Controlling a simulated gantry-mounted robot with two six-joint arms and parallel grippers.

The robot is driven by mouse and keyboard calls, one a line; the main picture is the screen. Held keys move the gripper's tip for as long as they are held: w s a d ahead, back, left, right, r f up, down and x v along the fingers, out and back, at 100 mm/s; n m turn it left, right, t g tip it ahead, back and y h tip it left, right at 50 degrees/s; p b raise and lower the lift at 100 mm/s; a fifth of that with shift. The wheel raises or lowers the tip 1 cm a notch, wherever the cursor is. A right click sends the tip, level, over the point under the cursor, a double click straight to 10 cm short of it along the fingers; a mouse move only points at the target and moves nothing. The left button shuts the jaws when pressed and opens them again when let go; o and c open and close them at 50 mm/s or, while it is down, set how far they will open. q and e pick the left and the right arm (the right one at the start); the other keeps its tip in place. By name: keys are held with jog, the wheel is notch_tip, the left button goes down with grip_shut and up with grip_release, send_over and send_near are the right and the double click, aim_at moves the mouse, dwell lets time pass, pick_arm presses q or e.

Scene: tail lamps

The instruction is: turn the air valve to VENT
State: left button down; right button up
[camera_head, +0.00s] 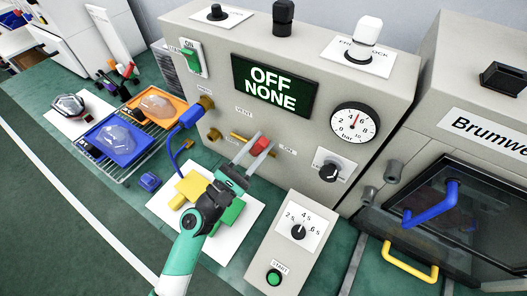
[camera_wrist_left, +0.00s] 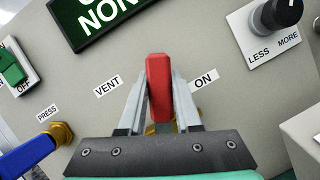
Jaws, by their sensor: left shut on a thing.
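The air valve's red handle (camera_head: 262,145) is on the front of the grey test panel. It also shows in the left wrist view (camera_wrist_left: 159,88), between the VENT label (camera_wrist_left: 107,86) on the left and the ON label (camera_wrist_left: 206,78) on the right. My left gripper (camera_head: 253,150) is shut on the red handle, one finger on each side of it. The fingers hide part of the valve's base. The handle stands between the two labels; its exact setting is hard to tell. My right gripper is not in view.
The display (camera_head: 275,85) reads OFF NONE. A blue connector (camera_head: 194,112) with a hose sits at the port left of the valve. A pressure gauge (camera_head: 354,123) and a knob (camera_head: 329,171) are to the right. A timer box (camera_head: 290,250) stands in front.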

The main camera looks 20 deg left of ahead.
pick_arm(q)
jog(key=n, duration=0.1)
jog(key=a+n+y, duration=0.1)
jog(key=n, duration=0.1)
jog(key=shift+w+a+r+n+t+y, duration=0.1)
jog(key=shift+a+r+n+t+y, duration=0.15)
jog(key=shift+n+t+y, duration=0.15)
jog(key=shift+w+a+r+n+t+y, duration=0.1)
jog(key=shift+a+n+y, duration=0.2)
jog(key=shift+n, duration=0.35)
jog(key=shift+s+a+f+n+t+y, duration=0.1)
jog(key=shift+a+n+y, duration=0.2)
jog(key=shift+n, duration=0.3)
jog(key=shift+w+a+r+n+t+y, duration=0.1)
jog(key=shift+a+n+y, duration=0.15)
jog(key=shift+n, duration=0.4)
jog(key=shift+y, duration=0.25)
jog(key=c, duration=0.6)
grip_release()
jog(key=b+v, duration=0.2)
jog(key=v, duration=0.9)
jog(key=shift+s, duration=0.3)
